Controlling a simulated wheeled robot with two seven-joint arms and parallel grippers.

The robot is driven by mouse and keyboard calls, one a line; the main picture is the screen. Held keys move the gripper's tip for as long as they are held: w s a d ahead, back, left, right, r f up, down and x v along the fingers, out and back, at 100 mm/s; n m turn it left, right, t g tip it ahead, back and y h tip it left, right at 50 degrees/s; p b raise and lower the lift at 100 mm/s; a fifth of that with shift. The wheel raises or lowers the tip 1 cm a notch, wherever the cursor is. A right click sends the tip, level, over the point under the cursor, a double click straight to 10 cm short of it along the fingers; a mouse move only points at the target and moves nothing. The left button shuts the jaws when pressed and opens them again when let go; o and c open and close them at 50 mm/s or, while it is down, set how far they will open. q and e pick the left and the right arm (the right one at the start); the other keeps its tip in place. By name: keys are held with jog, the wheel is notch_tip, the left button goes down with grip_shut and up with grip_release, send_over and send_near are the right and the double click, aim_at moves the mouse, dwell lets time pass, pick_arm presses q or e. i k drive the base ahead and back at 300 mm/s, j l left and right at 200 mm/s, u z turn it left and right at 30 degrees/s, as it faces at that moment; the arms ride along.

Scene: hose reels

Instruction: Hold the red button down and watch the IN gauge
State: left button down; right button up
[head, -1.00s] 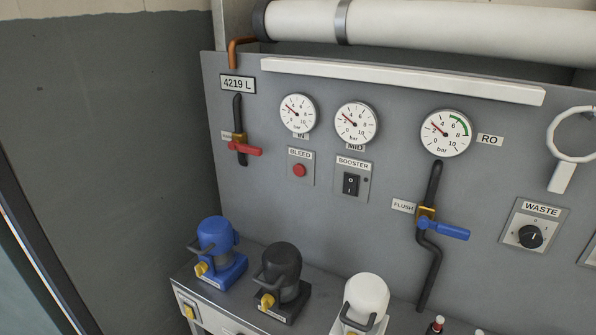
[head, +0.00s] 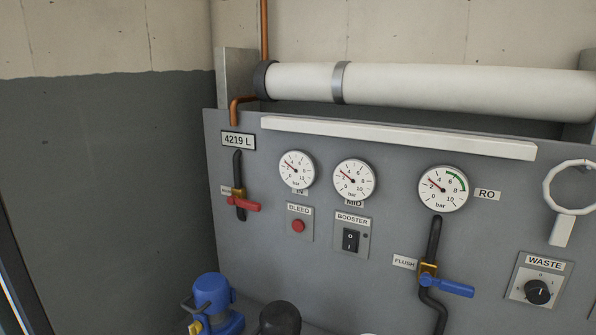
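The red button (head: 298,226) sits on a small grey plate under the BLEED label, on the grey panel (head: 400,140). Nothing touches it. The IN gauge (head: 296,170) is a round white dial just above it, its label partly covered by the dial's lower edge. Its red needle points to the upper left, around 2 to 3 bar; the exact reading is too small to tell. Neither of my grippers shows in the head view.
The MID gauge (head: 354,179) and BOOSTER switch (head: 350,239) are right of the button. A red-handled valve (head: 243,204) is left of it. The blue-handled FLUSH valve (head: 446,287) is further right. A blue housing (head: 212,293) and black housing (head: 280,319) stand below.

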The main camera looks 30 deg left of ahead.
aim_at(298, 225)
jog(key=i+j+u, duration=0.1)
jog(key=j, duration=0.25)
jog(key=i+j+u, duration=0.1)
jog(key=j, duration=0.25)
jog(key=i+j+u, duration=0.15)
jog(key=j, duration=0.2)
jog(key=i+j+u, duration=0.1)
jog(key=j, duration=0.25)
jog(key=i, duration=0.05)
